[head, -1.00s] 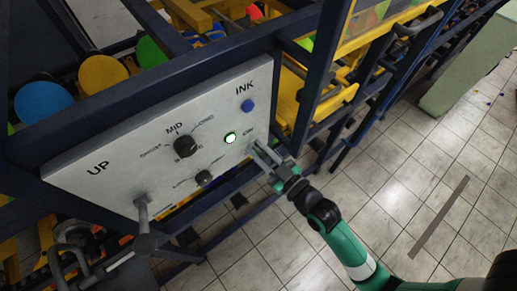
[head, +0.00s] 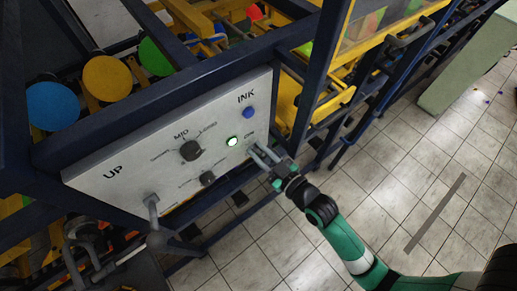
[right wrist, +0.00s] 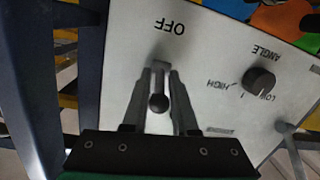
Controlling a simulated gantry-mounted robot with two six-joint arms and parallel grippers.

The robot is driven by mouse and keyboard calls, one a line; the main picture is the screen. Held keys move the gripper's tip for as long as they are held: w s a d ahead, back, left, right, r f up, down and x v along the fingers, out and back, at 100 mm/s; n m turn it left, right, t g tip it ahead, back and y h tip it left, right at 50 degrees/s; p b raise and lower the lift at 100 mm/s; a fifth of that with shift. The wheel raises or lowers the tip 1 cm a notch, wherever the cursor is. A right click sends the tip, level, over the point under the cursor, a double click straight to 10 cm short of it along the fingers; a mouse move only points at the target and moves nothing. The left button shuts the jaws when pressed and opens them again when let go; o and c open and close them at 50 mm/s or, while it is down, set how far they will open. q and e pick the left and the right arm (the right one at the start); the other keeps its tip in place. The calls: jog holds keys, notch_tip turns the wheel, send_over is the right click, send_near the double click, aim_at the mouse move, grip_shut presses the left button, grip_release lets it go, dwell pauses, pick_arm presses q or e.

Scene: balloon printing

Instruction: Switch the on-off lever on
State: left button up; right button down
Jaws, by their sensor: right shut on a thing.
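The on-off lever (right wrist: 158,103) is a short dark lever with a rounded knob on the light grey control panel (right wrist: 205,75). In the right wrist view an upside-down OFF label is visible beyond it. My right gripper (right wrist: 159,95) is shut on the lever, with one finger on each side of its knob. In the head view my right gripper (head: 262,154) is at the right edge of the panel, below a lit green lamp (head: 232,141), and its fingers hide the lever. My left gripper is not in view.
The panel also has a MID dial (head: 190,151), a small knob (head: 207,178), a blue INK button (head: 248,112) and a long lever (head: 152,208) at lower left. Dark blue frame bars (head: 309,85) stand close to the right gripper. Tiled floor at right is open.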

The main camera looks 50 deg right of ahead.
jog(key=c, duration=0.8)
grip_release()
jog(key=s+a+r, duration=0.1)
jog(key=s, duration=1)
jog(key=shift+s+r+b, duration=0.2)
jog(key=shift+s+b, duration=0.05)
jog(key=shift+b, duration=0.15)
jog(key=shift+a, duration=0.1)
